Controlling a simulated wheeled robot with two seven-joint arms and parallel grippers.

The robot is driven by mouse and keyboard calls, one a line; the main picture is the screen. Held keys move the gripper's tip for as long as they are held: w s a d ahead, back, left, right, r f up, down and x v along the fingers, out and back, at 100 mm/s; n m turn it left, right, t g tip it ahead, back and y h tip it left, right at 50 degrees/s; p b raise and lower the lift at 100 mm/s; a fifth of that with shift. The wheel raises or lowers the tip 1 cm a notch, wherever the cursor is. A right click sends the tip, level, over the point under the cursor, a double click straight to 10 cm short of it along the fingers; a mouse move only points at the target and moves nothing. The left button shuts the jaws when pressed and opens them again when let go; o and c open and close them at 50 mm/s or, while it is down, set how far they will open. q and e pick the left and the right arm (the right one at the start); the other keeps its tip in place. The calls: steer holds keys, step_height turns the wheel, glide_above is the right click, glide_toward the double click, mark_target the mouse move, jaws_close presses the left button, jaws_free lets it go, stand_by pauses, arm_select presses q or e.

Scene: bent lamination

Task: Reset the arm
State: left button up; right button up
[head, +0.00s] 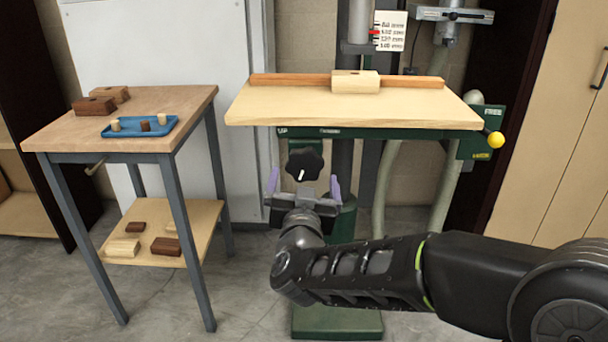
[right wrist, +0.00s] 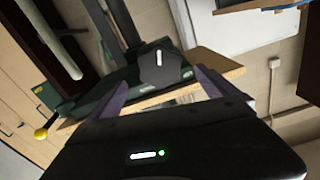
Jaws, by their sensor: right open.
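My right gripper (head: 305,188) is open and empty in the head view, with its two purple fingers spread apart. It is below the front edge of the drill press table (head: 260,108), near a black knob (head: 304,164) under that table. In the right wrist view the open fingers (right wrist: 155,90) point toward the knob (right wrist: 159,58) and the table's underside. I cannot tell from the pictures how close the fingers are to the knob. My right arm comes in from the lower right. My left gripper is not in the head view.
A light wooden block (head: 355,82) sits against an orange-brown wooden fence (head: 290,80) on the table. A yellow ball handle (head: 495,140) sticks out at right. At left a workbench (head: 190,98) holds brown blocks (head: 94,106) and a blue tray (head: 160,131) with small pieces; its lower shelf holds several blocks.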

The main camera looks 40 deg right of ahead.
stand_by(0.5)
steer(key=w+a+f+n+g+y, duration=0.1)
steer(key=a+f+n+g+y, duration=0.1)
steer(key=a+f+y, duration=0.9)
steer(key=w+a+f+n+g+y, duration=0.15)
steer(key=a+f, duration=0.45)
steer(key=f, duration=1.2)
steer(key=s+a+f+n+g+y, duration=0.15)
steer(key=s+a+f+g, duration=0.45)
steer(key=s+f, duration=0.6)
steer(key=s+a+f+n+g+y, duration=0.15)
steer(key=s+a+f+g, duration=0.25)
steer(key=s+a+f, duration=0.55)
steer(key=s+d+r+p, duration=0.1)
steer(key=r+p, duration=0.9)
steer(key=p, duration=0.1)
steer(key=s+r+p, duration=0.2)
steer(key=r+p, duration=0.9)
steer(key=p, duration=0.1)
steer(key=shift+d+r+n, duration=0.2)
steer(key=shift+d+n, duration=0.15)
steer(key=shift+n, duration=0.1)
steer(key=shift+h, duration=0.25)
